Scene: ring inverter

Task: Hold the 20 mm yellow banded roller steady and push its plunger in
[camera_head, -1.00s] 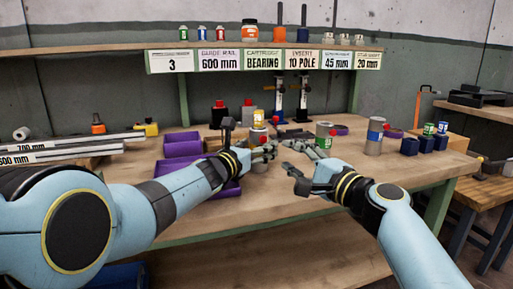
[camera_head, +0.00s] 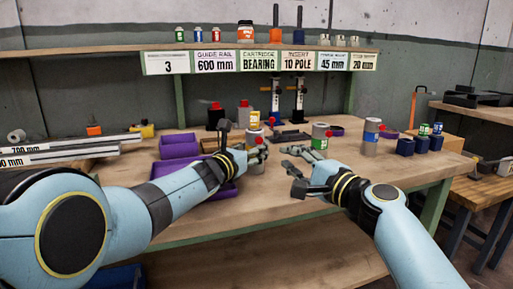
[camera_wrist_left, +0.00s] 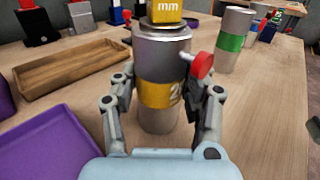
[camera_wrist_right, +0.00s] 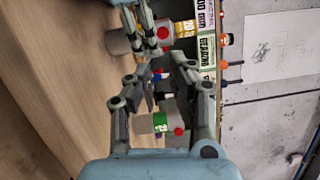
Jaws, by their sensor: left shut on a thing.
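The yellow banded roller (camera_wrist_left: 158,60) is a grey upright cylinder with a yellow band low down and a yellow block marked "mm" on top. The red plunger (camera_wrist_left: 202,65) sticks out of the roller's side, on the right in the left wrist view, and also shows in the right wrist view (camera_wrist_right: 162,33). My right gripper (camera_head: 290,165) is open and empty, to the right of the roller and apart from the plunger.
A green banded roller (camera_head: 320,136) and a blue banded one (camera_head: 371,137) stand to the right. Purple bins (camera_head: 180,146) and a wooden tray (camera_wrist_left: 75,73) lie to the left. Small dark blue blocks (camera_head: 405,146) sit at the right. The front right tabletop is bare.

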